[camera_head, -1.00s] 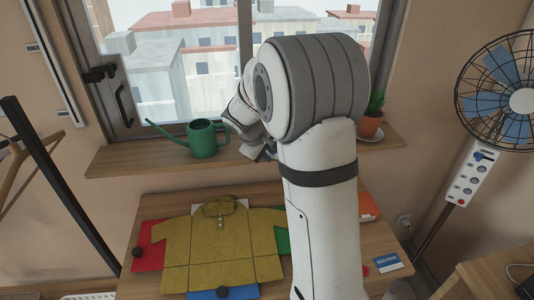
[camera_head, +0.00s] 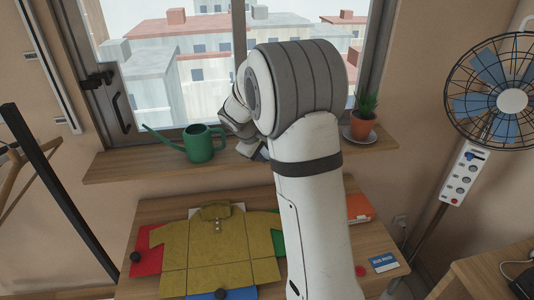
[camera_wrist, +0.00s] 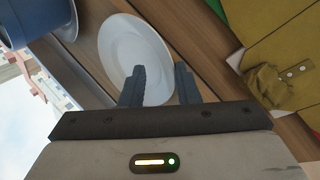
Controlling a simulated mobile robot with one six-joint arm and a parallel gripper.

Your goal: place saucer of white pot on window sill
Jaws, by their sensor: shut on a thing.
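The white saucer (camera_wrist: 135,48) is in the wrist view, a round plain dish. My gripper (camera_wrist: 160,72) is shut on its rim, with one finger across the dish and the other just outside its edge. The saucer is over the wooden window sill (camera_wrist: 95,62); I cannot tell whether it touches the wood. In the head view my gripper (camera_head: 258,152) is low at the sill (camera_head: 130,166), right of the watering can, and my arm hides the saucer. No white pot shows.
A blue pot (camera_wrist: 22,22) on another saucer (camera_wrist: 68,22) stands close by. A green watering can (camera_head: 200,144) and a terracotta potted plant (camera_head: 362,125) are on the sill. A table with a yellow shirt (camera_head: 220,245) is below; a fan (camera_head: 490,95) stands right.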

